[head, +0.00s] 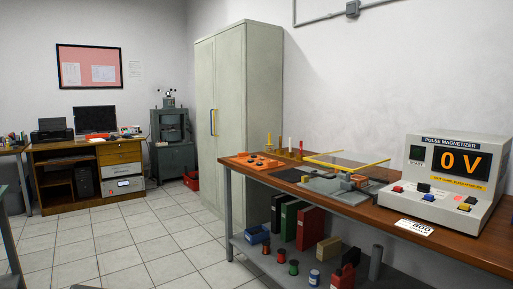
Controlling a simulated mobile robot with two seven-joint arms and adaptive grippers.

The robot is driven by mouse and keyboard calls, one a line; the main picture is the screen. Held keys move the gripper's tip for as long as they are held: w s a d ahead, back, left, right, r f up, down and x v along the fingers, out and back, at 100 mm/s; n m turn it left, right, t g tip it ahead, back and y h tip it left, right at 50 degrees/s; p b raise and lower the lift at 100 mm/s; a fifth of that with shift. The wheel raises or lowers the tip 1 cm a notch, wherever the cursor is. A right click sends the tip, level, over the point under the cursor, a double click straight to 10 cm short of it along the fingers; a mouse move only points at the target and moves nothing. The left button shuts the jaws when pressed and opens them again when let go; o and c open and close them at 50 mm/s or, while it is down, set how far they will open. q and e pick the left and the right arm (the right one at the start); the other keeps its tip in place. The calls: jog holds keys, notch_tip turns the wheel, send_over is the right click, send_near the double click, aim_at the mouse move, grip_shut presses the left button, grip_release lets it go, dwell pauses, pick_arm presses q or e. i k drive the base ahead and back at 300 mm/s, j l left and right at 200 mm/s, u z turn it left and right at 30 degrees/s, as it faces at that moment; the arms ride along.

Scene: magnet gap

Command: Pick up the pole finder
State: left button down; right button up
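I cannot tell for sure which item is the pole finder. Several small upright sticks stand at the back of the wooden workbench (395,222): a yellow one (269,141), a white one (290,145) and a reddish one (301,149). An orange tray (240,161) with dark round pieces lies at the bench's far left end. A grey fixture (347,195) with small orange and brown blocks sits mid-bench. A pulse magnetizer (450,165) reading "0 V" stands at the right. Neither of my grippers shows in the head view.
A card reading "800" (414,227) lies before the magnetizer. Binders (310,228), spools and bins fill the bench's lower shelf. A tall cabinet (238,110) stands beyond the bench, and a wooden desk (92,170) at the back left. The tiled floor (130,245) left of the bench is clear.

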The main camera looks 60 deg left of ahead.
aim_at(270, 142)
jog(key=u, duration=2)
